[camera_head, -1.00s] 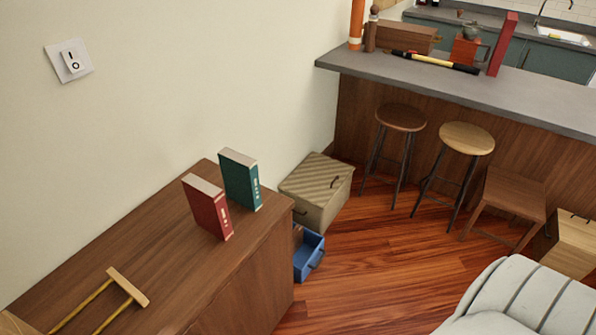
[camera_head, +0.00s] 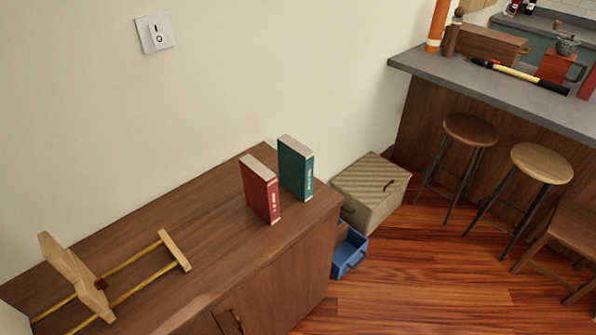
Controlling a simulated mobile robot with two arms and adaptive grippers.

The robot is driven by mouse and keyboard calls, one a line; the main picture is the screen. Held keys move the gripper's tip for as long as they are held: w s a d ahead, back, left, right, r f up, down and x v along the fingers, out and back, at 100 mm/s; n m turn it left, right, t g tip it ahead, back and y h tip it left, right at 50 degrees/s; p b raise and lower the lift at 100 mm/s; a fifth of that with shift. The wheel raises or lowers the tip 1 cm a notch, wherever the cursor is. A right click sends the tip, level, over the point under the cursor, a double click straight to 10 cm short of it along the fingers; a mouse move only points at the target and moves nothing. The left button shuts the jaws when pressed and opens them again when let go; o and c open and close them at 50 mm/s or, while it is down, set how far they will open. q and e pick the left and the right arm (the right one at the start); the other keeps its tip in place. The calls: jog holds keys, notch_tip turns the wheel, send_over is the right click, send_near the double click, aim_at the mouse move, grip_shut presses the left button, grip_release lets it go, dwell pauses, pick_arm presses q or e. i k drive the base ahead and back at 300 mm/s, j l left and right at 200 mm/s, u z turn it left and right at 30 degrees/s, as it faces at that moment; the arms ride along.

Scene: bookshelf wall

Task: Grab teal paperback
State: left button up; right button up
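A teal book (camera_head: 296,168) stands upright near the far right end of a wooden cabinet top (camera_head: 215,222). A red book (camera_head: 260,190) stands upright just left of it and a little nearer, with a narrow gap between them. Their spines, with small light lettering, face right and toward me. Neither of my grippers is in view.
A wooden stand with two rods (camera_head: 175,250) lies on the cabinet's left part. A wicker box (camera_head: 371,194) and a blue open box (camera_head: 349,252) sit on the floor beyond the cabinet. Stools (camera_head: 541,163) stand by the grey counter (camera_head: 480,92).

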aim_at(296, 160)
jog(key=i+l+u, duration=0.15)
jog(key=l, duration=0.2)
jog(key=i+l+u, duration=0.1)
jog(key=i+l, duration=0.15)
jog(key=l, duration=0.15)
jog(key=i+l+u, duration=0.15)
jog(key=l, duration=0.25)
